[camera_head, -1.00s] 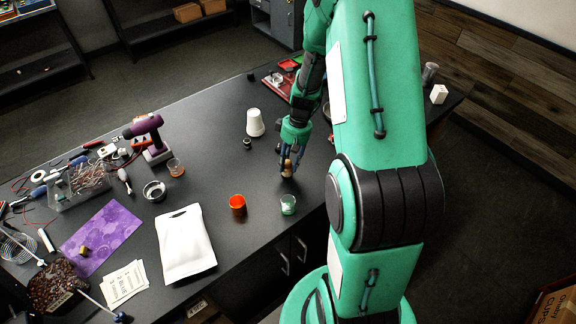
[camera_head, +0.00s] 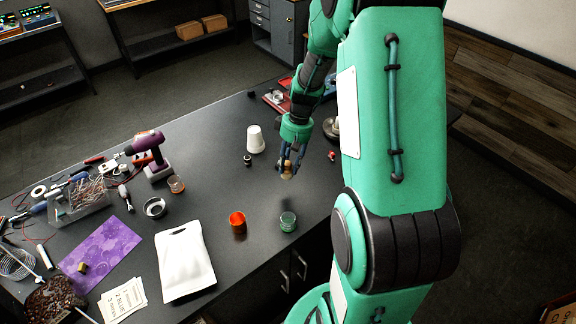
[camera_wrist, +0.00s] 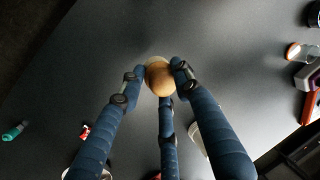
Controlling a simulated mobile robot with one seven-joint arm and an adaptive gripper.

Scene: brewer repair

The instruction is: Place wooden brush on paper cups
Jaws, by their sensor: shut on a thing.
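The wooden brush shows in the head view (camera_head: 287,174) as a small tan piece between the fingertips of my gripper (camera_head: 289,165). In the wrist view its round wooden end (camera_wrist: 159,79) sits between the blue fingers of my gripper (camera_wrist: 160,74). The gripper is shut on it and holds it above the dark table. The paper cups (camera_head: 255,140) stand as a white upside-down stack, behind and to the left of my gripper, apart from it. The lower part of the brush is mostly hidden.
A small dark cylinder (camera_head: 248,159) stands near the paper cups. An orange cup (camera_head: 237,222) and a green glass (camera_head: 288,221) stand in front of my gripper. A white bag (camera_head: 185,262) lies front left. A purple drill (camera_head: 150,152) stands further left.

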